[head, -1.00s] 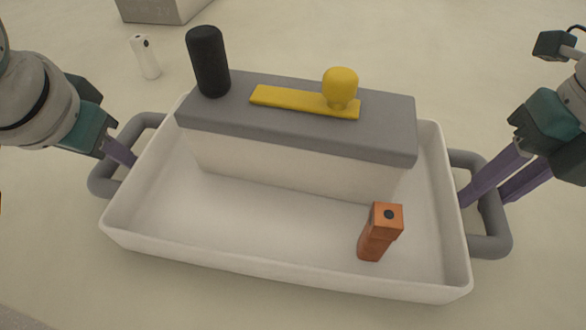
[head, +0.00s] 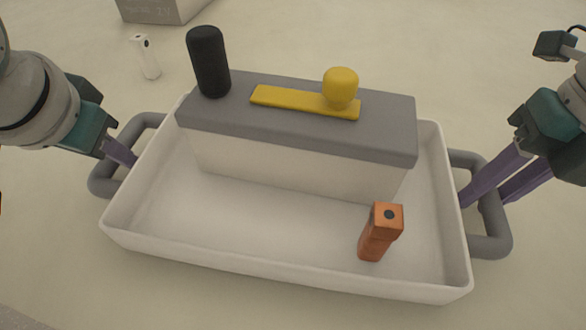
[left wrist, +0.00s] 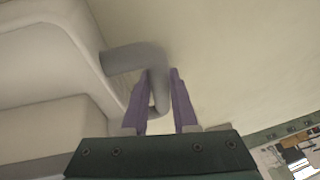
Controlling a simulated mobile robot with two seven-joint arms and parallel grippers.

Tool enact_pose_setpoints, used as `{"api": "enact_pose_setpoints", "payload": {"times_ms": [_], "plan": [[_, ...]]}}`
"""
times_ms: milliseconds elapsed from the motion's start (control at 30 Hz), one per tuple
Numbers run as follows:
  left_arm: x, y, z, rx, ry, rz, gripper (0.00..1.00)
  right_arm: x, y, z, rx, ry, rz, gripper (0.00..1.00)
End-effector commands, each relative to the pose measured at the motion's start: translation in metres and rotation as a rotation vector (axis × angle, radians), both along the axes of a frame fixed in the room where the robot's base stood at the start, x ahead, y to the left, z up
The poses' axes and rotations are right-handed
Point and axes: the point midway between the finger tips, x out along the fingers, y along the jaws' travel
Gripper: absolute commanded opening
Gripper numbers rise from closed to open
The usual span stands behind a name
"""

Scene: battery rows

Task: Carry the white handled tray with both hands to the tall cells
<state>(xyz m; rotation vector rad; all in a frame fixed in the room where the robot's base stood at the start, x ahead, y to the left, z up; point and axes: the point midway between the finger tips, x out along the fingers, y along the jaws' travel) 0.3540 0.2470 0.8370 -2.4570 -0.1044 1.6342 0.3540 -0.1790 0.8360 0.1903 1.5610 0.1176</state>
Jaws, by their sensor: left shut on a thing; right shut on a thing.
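The white handled tray (head: 230,228) fills the middle of the head view, with a grey handle on each short side. In it are a white box with a grey lid (head: 385,135) and an upright orange block (head: 378,236) with a dark dot on top. My left gripper (head: 128,160) is shut on the left grey handle (head: 103,178); the left wrist view shows its purple fingers (left wrist: 160,88) on either side of the handle bar (left wrist: 135,56). My right gripper (head: 484,196) is shut on the right grey handle (head: 492,240).
A black cylinder (head: 208,62) and a yellow bar with a knob (head: 300,101) are on the grey lid. Beyond the tray, a small white cell (head: 146,58) stands on the pale surface, and a grey box (head: 165,10) is at the top edge.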

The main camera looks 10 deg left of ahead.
Motion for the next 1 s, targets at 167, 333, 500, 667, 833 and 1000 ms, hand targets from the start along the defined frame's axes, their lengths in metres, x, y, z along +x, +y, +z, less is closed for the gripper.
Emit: {"api": "enact_pose_setpoints", "payload": {"times_ms": [167,333,500,667,833,1000], "plan": [[0.001,0.000,0.002,0.002,-0.003,0.000,0.00,0.001,0.000,0.002,0.002,-0.003,-0.001,0.00],[0.001,0.000,0.010,0.002,-0.003,0.000,0.00,0.001,0.000,0.010,0.002,-0.003,-0.001,0.00],[0.001,0.000,0.027,0.002,-0.003,0.000,0.00,0.001,0.000,0.028,0.002,-0.003,-0.001,0.00],[0.001,0.000,0.045,0.001,-0.002,0.000,0.00,0.001,0.000,0.045,0.001,-0.003,-0.001,0.00],[0.001,0.000,0.052,0.001,-0.002,0.000,0.00,0.001,0.000,0.052,0.001,-0.002,0.000,0.00],[0.001,0.000,0.051,0.001,-0.002,0.000,0.00,0.001,0.000,0.051,0.001,-0.002,0.000,0.00]]}}
